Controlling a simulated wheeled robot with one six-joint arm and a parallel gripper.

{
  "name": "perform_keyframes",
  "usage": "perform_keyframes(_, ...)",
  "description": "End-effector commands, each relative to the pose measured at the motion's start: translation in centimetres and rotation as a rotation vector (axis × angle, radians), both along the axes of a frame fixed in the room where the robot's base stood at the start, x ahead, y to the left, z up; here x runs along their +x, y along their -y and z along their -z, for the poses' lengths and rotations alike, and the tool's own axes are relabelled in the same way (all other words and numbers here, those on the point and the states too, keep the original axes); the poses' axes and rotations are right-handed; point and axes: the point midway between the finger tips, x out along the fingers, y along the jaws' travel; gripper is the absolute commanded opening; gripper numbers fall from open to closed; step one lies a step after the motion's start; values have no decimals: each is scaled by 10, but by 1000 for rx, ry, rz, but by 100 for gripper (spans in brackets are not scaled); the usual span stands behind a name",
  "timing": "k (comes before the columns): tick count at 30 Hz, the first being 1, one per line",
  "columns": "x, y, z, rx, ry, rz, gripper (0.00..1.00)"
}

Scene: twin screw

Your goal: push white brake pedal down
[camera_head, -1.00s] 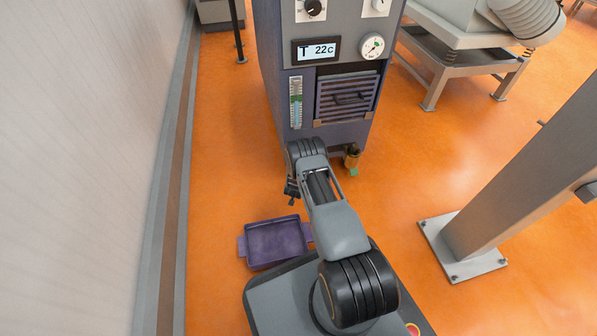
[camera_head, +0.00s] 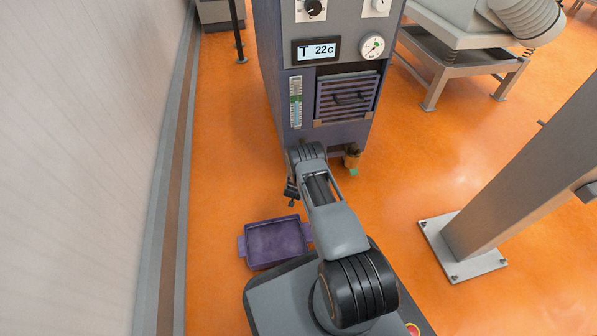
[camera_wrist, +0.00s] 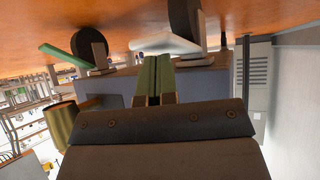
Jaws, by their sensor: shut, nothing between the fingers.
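The white brake pedal (camera_wrist: 165,43) shows in the wrist view as a pale flat plate beside a dark wheel, near the top centre. In the head view my arm hides it. My gripper (camera_wrist: 153,62) has its two green fingers together, with nothing between them. The fingertips appear right at the near edge of the white pedal; I cannot tell whether they touch it. A green pedal (camera_wrist: 67,57) sticks out beside another dark wheel to the left. It also shows in the head view (camera_head: 354,171), low at the machine's front. My fingertips are hidden in the head view.
The grey machine (camera_head: 335,133) stands on wheels in front of my arm. A brass cylinder (camera_head: 352,160) sits by its base, also at left in the wrist view (camera_wrist: 62,122). A purple tray (camera_head: 277,243) lies on the orange floor. A grey post (camera_head: 520,180) stands at right.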

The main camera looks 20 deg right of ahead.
Motion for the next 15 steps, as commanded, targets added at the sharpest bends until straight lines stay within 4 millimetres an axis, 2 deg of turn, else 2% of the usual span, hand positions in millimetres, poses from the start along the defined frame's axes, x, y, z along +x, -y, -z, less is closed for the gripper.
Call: perform_keyframes(15, 2, 0, 16, 0, 0, 0, 0)
